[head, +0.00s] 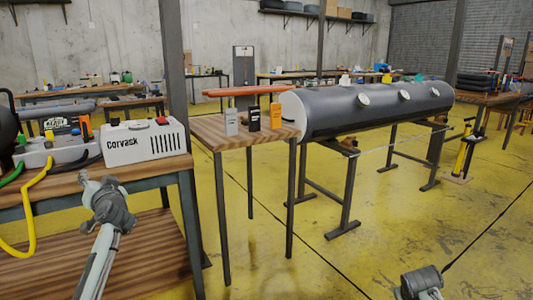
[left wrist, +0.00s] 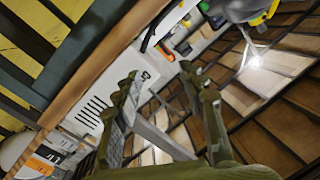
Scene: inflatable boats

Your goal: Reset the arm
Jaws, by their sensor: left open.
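My left arm reaches in from the lower left of the head view. My left gripper (head: 97,180) is in front of the wooden workbench (head: 150,170) and below the white Corvask box (head: 143,140). In the left wrist view, my left gripper (left wrist: 160,82) has its two fingers spread apart, with nothing between them. The white box (left wrist: 90,103) with dark vent slots shows beyond the left finger there.
A green and a yellow hose (head: 36,195) hang at the bench's left. A large grey inflatable tube (head: 380,106) rests on stands. The yellow floor (head: 340,262) in front is clear.

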